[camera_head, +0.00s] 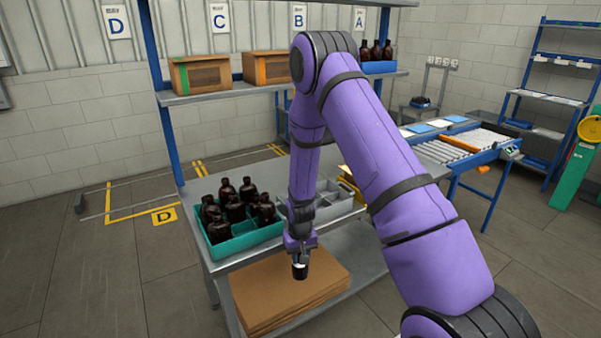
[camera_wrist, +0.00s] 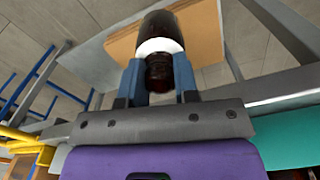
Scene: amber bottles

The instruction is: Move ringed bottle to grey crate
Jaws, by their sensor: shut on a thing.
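My gripper (camera_head: 299,243) is shut on a dark brown bottle with a white band, the ringed bottle (camera_head: 300,271). In the wrist view the bottle (camera_wrist: 168,24) sits between the two fingers (camera_wrist: 159,82), with its narrower part between them and the white band just beyond. The bottle is in the air at the front edge of the table, apart from the crates. The grey crate (camera_head: 334,211), with compartments, is on the table behind my gripper and partly hidden by my arm. I see no bottle in its visible compartments.
A teal crate (camera_head: 243,244) with several dark bottles (camera_head: 235,209) stands left of the grey crate. A yellow object (camera_head: 349,181) is behind the grey crate. Flat brown cardboard (camera_head: 285,287) lies on the lower shelf. Boxes (camera_head: 200,74) and a blue crate (camera_head: 379,67) with bottles are on the upper shelf.

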